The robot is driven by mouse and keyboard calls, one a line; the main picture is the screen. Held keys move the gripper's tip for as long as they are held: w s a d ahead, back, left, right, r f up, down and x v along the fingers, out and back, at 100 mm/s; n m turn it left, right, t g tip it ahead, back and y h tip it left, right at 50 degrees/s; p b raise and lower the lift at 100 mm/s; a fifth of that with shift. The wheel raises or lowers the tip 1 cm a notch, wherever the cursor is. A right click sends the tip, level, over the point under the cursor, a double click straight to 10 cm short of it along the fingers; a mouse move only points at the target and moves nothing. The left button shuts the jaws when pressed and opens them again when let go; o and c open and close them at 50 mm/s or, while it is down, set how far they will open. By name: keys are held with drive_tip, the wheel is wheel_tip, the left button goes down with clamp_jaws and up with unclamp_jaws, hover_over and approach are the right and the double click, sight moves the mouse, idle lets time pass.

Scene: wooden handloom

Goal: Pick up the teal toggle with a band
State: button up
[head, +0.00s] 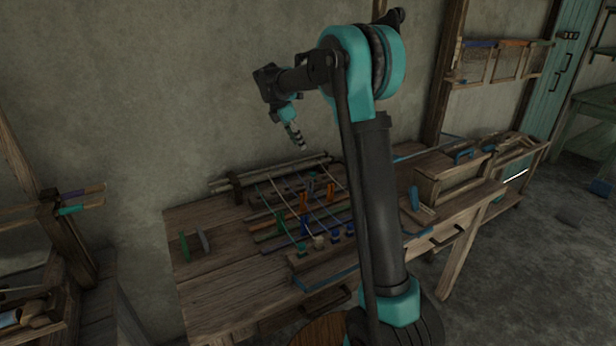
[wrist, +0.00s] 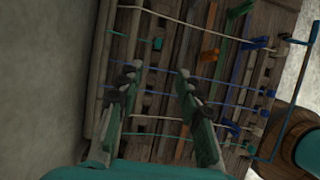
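My gripper (head: 295,137) hangs in the air above the loom table, near the wall. In the wrist view its two fingers (wrist: 158,77) stand apart with nothing between them. A small teal piece (wrist: 158,43) shows on the loom's slats beyond the fingertips in the wrist view. A green-teal block (head: 302,246) stands at the loom's front row in the head view. I cannot make out a band on either, so I cannot tell which is the teal toggle.
The wooden table (head: 205,285) carries the loom, with a green upright piece (head: 184,246) and a grey one (head: 203,241) at its left. My arm hides part of the loom. The table's left front is clear.

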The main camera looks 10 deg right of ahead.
hover_over(313, 173)
drive_tip(key=s+a, duration=0.1)
drive_tip(key=a, duration=0.1)
drive_tip(key=f, duration=1)
drive_tip(key=shift+a, duration=0.2)
drive_tip(key=shift+x, duration=3.25)
drive_tip(key=shift+d, duration=0.1)
drive_tip(key=shift+c, duration=0.5)
drive_tip(key=shift+r, duration=0.1)
clamp_jaws()
